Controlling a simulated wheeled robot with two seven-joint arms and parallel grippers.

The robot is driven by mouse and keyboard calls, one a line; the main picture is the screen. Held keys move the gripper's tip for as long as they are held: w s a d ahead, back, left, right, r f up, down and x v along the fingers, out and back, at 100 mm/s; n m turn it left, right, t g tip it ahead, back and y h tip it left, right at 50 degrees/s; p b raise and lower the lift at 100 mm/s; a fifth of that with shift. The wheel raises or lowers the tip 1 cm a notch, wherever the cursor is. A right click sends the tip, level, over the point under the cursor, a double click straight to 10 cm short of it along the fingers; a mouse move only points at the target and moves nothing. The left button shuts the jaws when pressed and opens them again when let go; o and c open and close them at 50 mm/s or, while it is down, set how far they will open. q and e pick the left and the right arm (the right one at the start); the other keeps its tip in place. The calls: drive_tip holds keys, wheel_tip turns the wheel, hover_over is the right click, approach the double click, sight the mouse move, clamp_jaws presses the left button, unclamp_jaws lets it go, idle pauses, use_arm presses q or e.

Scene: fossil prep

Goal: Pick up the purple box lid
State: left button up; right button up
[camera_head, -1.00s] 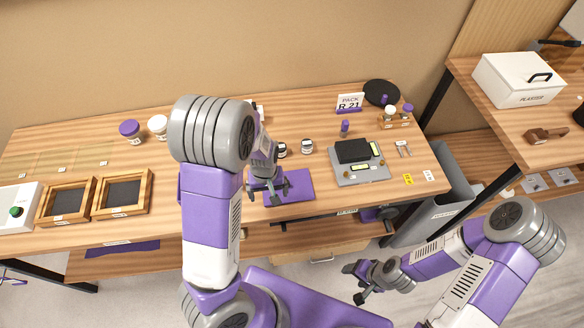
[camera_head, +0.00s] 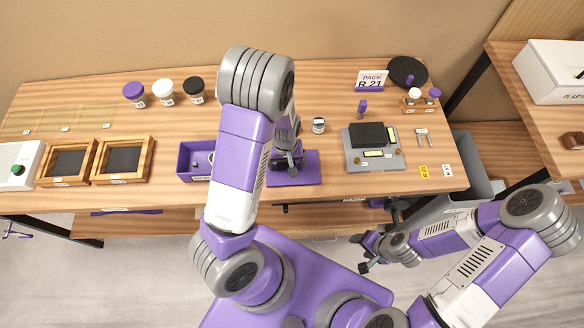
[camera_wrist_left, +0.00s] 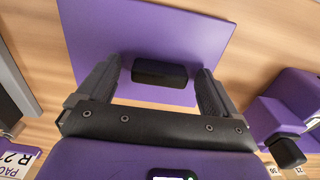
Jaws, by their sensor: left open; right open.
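The purple box lid (camera_head: 307,168) lies flat near the table's front edge, partly covered by my left arm in the head view. In the left wrist view the lid (camera_wrist_left: 150,35) is a flat purple panel with a black block-like handle (camera_wrist_left: 158,72). My left gripper (camera_head: 290,164) is above the lid, pointing down. Its open fingers stand on either side of the handle, with gaps visible; whether they touch the panel cannot be told. An open purple box (camera_head: 184,162) stands left of the lid, partly behind my arm. My right gripper (camera_head: 366,254) is open and empty, in front of the table.
A grey scale (camera_head: 372,160) stands right of the lid, and a small jar (camera_head: 318,125) behind it. Several lidded jars (camera_head: 164,91) stand at the back left. Two wooden frames (camera_head: 123,178) lie left. The table between lid and scale is mostly clear.

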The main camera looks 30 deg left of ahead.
use_arm(q)
drive_tip(key=c, duration=1.2)
